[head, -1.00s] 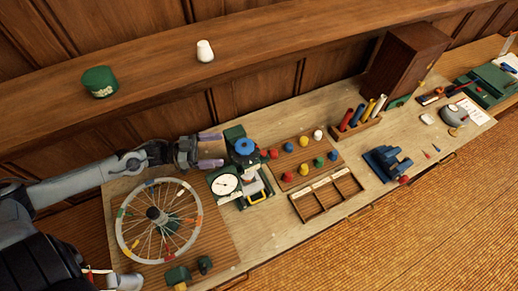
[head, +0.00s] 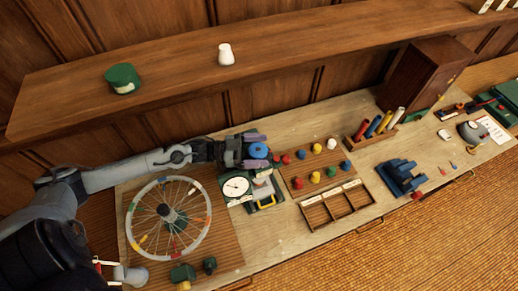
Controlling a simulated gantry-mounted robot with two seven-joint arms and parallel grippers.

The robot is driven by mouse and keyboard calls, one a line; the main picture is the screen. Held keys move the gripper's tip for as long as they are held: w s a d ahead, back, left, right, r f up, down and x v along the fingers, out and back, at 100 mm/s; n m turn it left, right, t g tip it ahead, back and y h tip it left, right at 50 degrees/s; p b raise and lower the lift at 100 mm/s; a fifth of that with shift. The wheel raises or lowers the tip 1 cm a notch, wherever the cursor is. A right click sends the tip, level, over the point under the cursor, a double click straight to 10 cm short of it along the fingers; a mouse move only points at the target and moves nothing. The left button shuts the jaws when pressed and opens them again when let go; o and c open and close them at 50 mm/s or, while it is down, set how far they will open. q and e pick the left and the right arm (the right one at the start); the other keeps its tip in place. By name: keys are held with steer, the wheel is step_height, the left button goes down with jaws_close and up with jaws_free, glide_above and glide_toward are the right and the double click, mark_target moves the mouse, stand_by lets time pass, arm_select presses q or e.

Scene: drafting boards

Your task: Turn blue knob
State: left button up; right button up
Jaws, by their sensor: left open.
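The blue knob (head: 259,151) is a round disc on top of a green device with a white dial (head: 236,187). My left gripper (head: 254,149) reaches in from the left above the device. Its two purple-grey fingers are open, one on the far side and one on the near side of the knob. Whether the fingers touch the knob cannot be told. The gripper hides part of the green device. My right gripper is not in view.
A spoked wheel (head: 168,217) lies on a board at the left, below my arm. Coloured pegs and knobs stand on a board (head: 299,183) to the right, close to the device. A compartment tray (head: 334,216) lies in front. A shelf (head: 170,90) runs behind.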

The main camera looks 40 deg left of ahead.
arm_select(q)
steer(key=shift+d, duration=0.1)
steer(key=c, duration=1)
steer(key=shift+o, duration=0.2)
steer(key=shift+w+f+m+g+h+b, duration=0.15)
steer(key=shift+m+g+h+b, duration=0.4)
steer(key=shift+b, duration=0.4)
steer(key=m+g+h+b, duration=0.1)
steer(key=m+g+b, duration=0.1)
steer(key=b, duration=0.3)
steer(key=m+g+h+b, duration=0.1)
steer(key=m+g+b, duration=0.1)
steer(key=b, duration=0.4)
steer(key=m+g+h+b, duration=0.1)
steer(key=m+g+b, duration=0.1)
steer(key=g+b, duration=0.2)
steer(key=shift+g+h+b, duration=0.25)
steer(key=shift+b, duration=0.5)
steer(key=shift+r+m+g+b, duration=0.2)
steer(key=shift+m+g+b, duration=0.25)
steer(key=shift+b, duration=0.5)
steer(key=shift+g, duration=0.25)
steer(key=o, duration=1)
steer(key=shift+c, duration=0.2)
